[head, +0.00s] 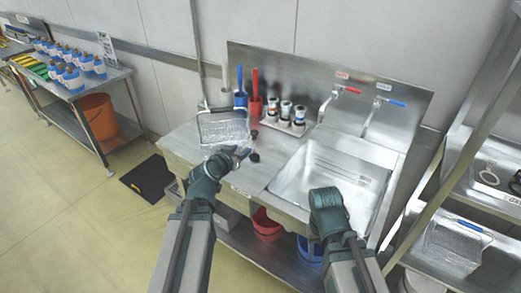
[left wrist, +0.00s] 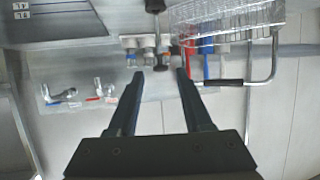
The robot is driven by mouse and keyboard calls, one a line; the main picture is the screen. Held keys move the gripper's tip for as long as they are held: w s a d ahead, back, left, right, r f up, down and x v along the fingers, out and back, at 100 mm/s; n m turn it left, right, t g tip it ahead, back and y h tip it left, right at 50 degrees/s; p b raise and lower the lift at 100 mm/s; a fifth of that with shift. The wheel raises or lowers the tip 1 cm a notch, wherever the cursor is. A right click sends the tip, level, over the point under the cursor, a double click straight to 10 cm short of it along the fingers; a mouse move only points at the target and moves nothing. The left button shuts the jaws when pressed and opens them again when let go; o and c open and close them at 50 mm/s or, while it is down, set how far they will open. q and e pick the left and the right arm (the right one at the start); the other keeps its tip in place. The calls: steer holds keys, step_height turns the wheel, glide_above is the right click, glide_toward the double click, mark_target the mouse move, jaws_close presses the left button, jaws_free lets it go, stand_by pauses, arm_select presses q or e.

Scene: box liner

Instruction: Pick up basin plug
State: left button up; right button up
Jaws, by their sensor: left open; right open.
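Two small black round pieces lie on the steel counter left of the sink basin (head: 325,172); I cannot tell for sure which is the basin plug. The nearer black piece (head: 254,157) is just right of my left gripper (head: 242,152), and the farther black piece (head: 254,134) is behind it. My left gripper is open and empty above the counter. In the left wrist view, the farther piece shows between the fingertips (left wrist: 160,74), and the nearer one (left wrist: 155,6) is at the top edge. My right gripper (head: 325,196) is open at the basin's front edge, its fingers mostly hidden.
A wire basket (head: 224,128) stands close behind my left gripper. Blue and red brush holders (head: 255,106) and a tray with several bottles (head: 287,116) stand along the back. Taps (head: 350,90) rise behind the basin. The counter between the black pieces and basin is clear.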

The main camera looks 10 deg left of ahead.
arm_select(q)
steer(key=b, duration=0.3)
glide_toward(254, 140)
steer(key=x, duration=0.4)
steer(key=shift+w+a+f, duration=0.1)
steer(key=shift+f, duration=0.25)
steer(key=shift+w, duration=0.45)
steer(key=shift+w+f, duration=0.1)
steer(key=b+x, duration=0.2)
steer(key=x, duration=0.3)
steer(key=shift+c, duration=0.6)
jaws_close()
